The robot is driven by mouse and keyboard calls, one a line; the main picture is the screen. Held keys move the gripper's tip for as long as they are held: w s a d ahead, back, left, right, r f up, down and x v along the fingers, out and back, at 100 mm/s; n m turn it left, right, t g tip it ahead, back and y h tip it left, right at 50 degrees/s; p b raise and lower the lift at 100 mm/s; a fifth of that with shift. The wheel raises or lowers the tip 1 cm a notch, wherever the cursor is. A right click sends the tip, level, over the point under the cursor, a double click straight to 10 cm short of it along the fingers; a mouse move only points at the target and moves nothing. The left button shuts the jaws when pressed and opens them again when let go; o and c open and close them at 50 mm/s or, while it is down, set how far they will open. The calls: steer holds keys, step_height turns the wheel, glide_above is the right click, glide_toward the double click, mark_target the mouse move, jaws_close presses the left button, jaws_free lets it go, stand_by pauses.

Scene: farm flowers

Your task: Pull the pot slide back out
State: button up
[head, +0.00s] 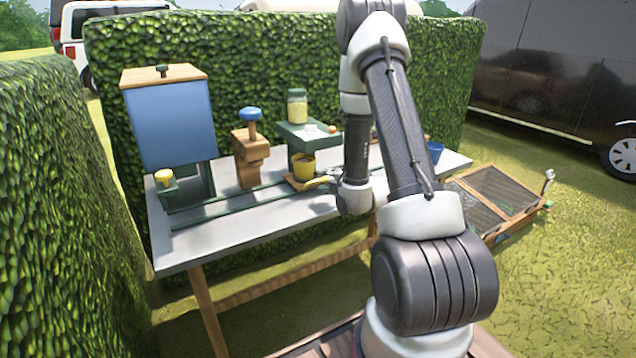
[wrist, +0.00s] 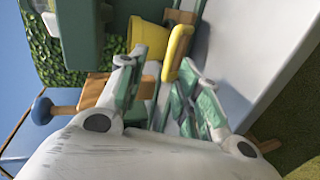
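The yellow pot (head: 303,168) stands upright on the small wooden pot slide (head: 296,185), on the dark green rails (head: 230,207) under the green stand (head: 310,135). The slide's yellow handle (head: 318,182) sticks out to the right, towards my gripper (head: 333,177). In the wrist view, the pot (wrist: 148,38) and the handle (wrist: 178,55) lie just beyond the fingertips. My gripper (wrist: 158,72) is open there, its green-padded fingers apart with nothing held. The handle is close to the right finger; I cannot tell whether they touch.
A grey table (head: 245,228) carries a blue hopper (head: 172,122) at left, a wooden post with a blue knob (head: 250,115), and a jar (head: 297,106) on the stand. A blue cup (head: 435,151) is at right. Hedges close the back and left. The table's front is clear.

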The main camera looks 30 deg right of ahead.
mark_target(319, 181)
steer(key=shift+s+d+f+n+t, duration=0.1)
steer(key=shift+s+f+n+t, duration=0.1)
steer(key=shift+f, duration=0.35)
steer(key=shift+s+d+f+n+t, duration=0.1)
steer(key=shift+s+f+n+t, duration=0.1)
steer(key=shift+f, duration=0.3)
steer(key=shift+w+a+f, duration=0.1)
steer(key=shift+w, duration=0.1)
steer(key=x, duration=0.7)
steer(key=shift+w, duration=0.25)
steer(key=shift+c, duration=0.2)
jaws_close()
